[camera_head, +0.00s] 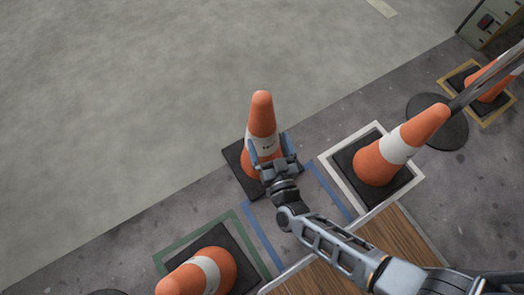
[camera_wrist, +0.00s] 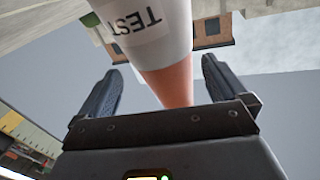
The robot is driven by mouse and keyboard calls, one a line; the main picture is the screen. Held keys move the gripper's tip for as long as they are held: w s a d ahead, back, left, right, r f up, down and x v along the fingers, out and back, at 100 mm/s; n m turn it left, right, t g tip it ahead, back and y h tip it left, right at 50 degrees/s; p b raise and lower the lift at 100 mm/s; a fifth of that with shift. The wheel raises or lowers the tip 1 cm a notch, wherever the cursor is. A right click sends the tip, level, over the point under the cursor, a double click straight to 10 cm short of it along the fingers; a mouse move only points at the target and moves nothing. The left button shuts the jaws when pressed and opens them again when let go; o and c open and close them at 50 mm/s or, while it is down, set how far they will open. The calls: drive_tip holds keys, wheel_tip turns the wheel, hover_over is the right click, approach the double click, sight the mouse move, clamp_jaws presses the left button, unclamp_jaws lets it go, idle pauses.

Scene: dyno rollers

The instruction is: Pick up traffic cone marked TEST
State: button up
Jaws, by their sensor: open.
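The traffic cone marked TEST (camera_head: 262,115) is orange with a white band and stands upright on a dark square base beside the blue floor marking. In the wrist view the cone (camera_wrist: 145,30) shows its TEST label upside down and its orange part running down between the fingers. My gripper (camera_head: 268,153) is at the cone's white band in the head view, with a finger to each side. In the wrist view my gripper (camera_wrist: 163,88) is open, and gaps show between both fingers and the cone. The gripper hides part of the cone's lower body and base in the head view.
Another cone (camera_head: 400,146) stands in a white square to the right, and one (camera_head: 205,270) in a green square at lower left. A further cone (camera_head: 490,85) is at far right, near a metal pole (camera_head: 485,85). A wooden board (camera_head: 400,240) lies in front. Floor behind is clear.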

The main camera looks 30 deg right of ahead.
drive_tip(key=b+x, duration=0.2)
drive_tip(key=x, duration=0.5)
drive_tip(key=shift+f, duration=0.15)
drive_tip(key=c, duration=1.6)
drive_tip(key=shift+r, duration=0.2)
drive_tip(key=shift+c, duration=0.5)
drive_tip(key=shift+r, duration=0.1)
